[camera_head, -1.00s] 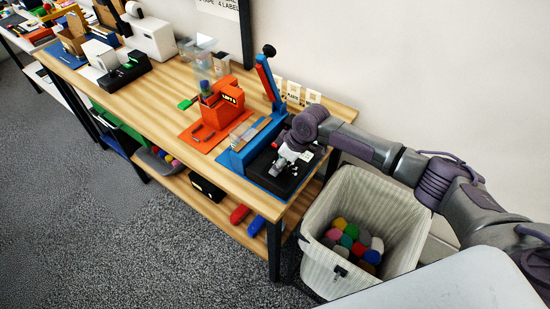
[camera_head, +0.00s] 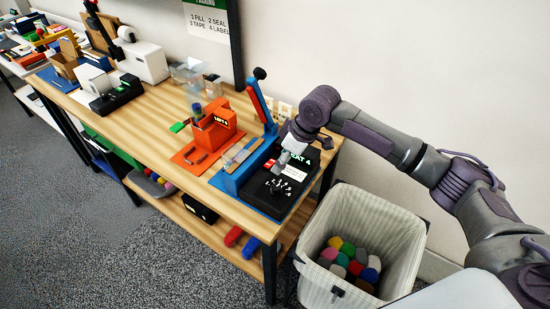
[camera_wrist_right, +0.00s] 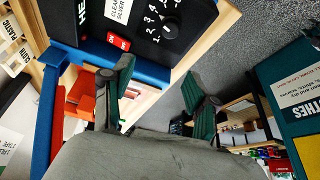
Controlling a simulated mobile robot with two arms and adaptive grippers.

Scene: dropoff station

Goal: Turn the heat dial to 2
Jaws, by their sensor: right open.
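The heat dial (camera_head: 277,186) is a small dark knob ringed by white numbers on the black control panel of the blue sealer (camera_head: 230,181). A label reading "HEAT 4" (camera_head: 298,160) stands on the panel behind it. In the right wrist view the dial (camera_wrist_right: 171,29) shows at the top, with numbers around it and a red switch (camera_wrist_right: 118,41) to its left. My right gripper (camera_head: 280,165) is above the panel, apart from the dial. In the right wrist view its green-padded fingers (camera_wrist_right: 156,82) are spread with nothing between them. My left gripper is out of view.
The sealer's raised lever (camera_head: 260,98) stands behind the panel, close to my right gripper. An orange machine (camera_head: 214,127) is to the left on the wooden bench (camera_head: 150,118). A bin with coloured items (camera_head: 378,218) stands right of the bench. The bench's middle is partly clear.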

